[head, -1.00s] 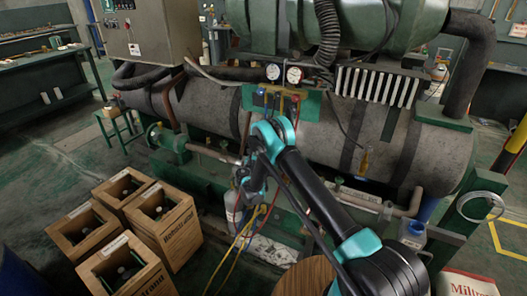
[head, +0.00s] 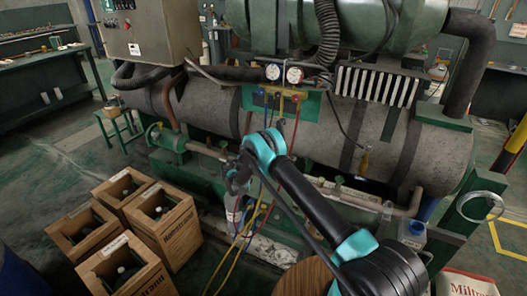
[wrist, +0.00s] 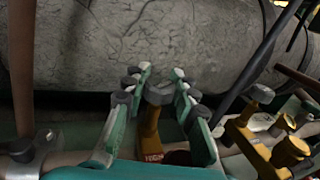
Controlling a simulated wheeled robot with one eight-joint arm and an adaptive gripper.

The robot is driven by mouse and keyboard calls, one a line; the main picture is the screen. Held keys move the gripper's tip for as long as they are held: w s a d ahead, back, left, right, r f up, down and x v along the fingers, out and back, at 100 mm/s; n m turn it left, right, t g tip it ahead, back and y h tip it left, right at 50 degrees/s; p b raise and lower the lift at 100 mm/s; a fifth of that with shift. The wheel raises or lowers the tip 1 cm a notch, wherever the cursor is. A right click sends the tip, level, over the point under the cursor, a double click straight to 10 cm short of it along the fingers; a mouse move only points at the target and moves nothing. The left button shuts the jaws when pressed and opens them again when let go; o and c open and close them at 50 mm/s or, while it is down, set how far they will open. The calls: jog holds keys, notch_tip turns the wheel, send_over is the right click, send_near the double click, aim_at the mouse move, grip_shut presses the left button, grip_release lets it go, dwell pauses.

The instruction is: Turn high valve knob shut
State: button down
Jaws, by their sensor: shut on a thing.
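In the wrist view, the high valve (wrist: 150,128) is a yellow upright body with a red label reading HIGH at its base. Its greyish knob (wrist: 160,93) sits on top, between the fingers. My gripper (wrist: 158,90) has its green fingers with grey pads closed on the knob from both sides. In the head view, my gripper (head: 236,182) is low in front of the big grey tank, at the end of the bent arm. The valve and knob are too small and covered to make out there.
More yellow valve fittings (wrist: 270,145) stand close to the right in the wrist view. A pipe (wrist: 30,155) runs at left. In the head view, two gauges (head: 284,73) hang above with coloured hoses, and wooden crates (head: 166,226) stand at lower left.

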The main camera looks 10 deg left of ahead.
jog(key=c, duration=1.2)
grip_release()
jog(key=shift+s+a, duration=0.1)
jog(key=shift+s, duration=0.05)
jog(key=v, duration=1.1)
jog(key=shift+s+a, duration=0.2)
jog(key=shift+s, duration=0.1)
